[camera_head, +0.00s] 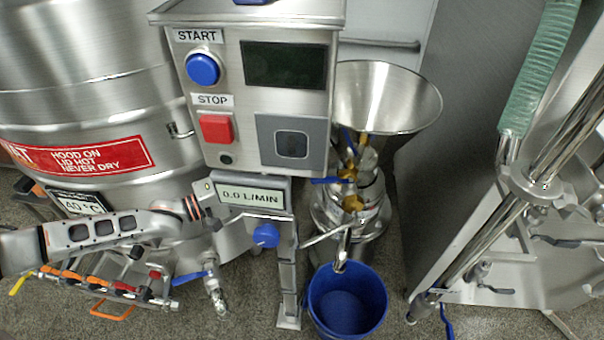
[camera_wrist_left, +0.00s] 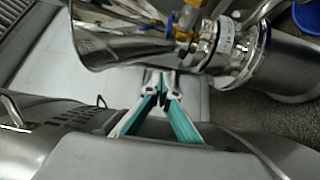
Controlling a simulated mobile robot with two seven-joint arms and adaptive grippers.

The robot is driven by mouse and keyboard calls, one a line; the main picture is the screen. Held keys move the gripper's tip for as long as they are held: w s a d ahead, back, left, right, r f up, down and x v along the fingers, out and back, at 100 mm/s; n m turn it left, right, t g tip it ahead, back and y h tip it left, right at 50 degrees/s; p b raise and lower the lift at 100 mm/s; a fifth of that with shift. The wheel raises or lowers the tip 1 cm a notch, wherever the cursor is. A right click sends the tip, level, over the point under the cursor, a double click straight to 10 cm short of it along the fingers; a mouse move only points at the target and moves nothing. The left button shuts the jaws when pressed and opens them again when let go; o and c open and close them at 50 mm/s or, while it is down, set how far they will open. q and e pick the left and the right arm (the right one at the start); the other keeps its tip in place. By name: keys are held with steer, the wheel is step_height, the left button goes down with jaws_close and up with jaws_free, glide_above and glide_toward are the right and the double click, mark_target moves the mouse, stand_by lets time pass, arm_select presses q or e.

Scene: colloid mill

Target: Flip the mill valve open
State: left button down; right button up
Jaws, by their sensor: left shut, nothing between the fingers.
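The mill (camera_head: 352,212) stands behind and right of the control box, a steel body with brass fittings (camera_head: 352,202) and a steel hopper (camera_head: 385,97) on top. A blue lever (camera_head: 332,181) points left from the valve area, partly against the box edge; another blue piece (camera_head: 348,139) is higher up. I cannot tell the lever's open or shut position. In the left wrist view the hopper (camera_wrist_left: 115,38), brass fittings (camera_wrist_left: 186,24) and mill body (camera_wrist_left: 235,45) appear sideways. My left gripper (camera_wrist_left: 162,78) is shut and empty, below them in that picture. The head view hides its fingers.
The control box (camera_head: 290,150) with START and STOP buttons stands left of the mill. A blue bucket (camera_head: 347,303) sits beneath the outlet spout (camera_head: 341,255). A steel kettle (camera_head: 90,80) is at left. A steel cabinet (camera_head: 440,190) stands at right. Floor shows between.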

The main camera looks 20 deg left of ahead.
arm_select(q)
steer(key=shift+w, duration=0.1)
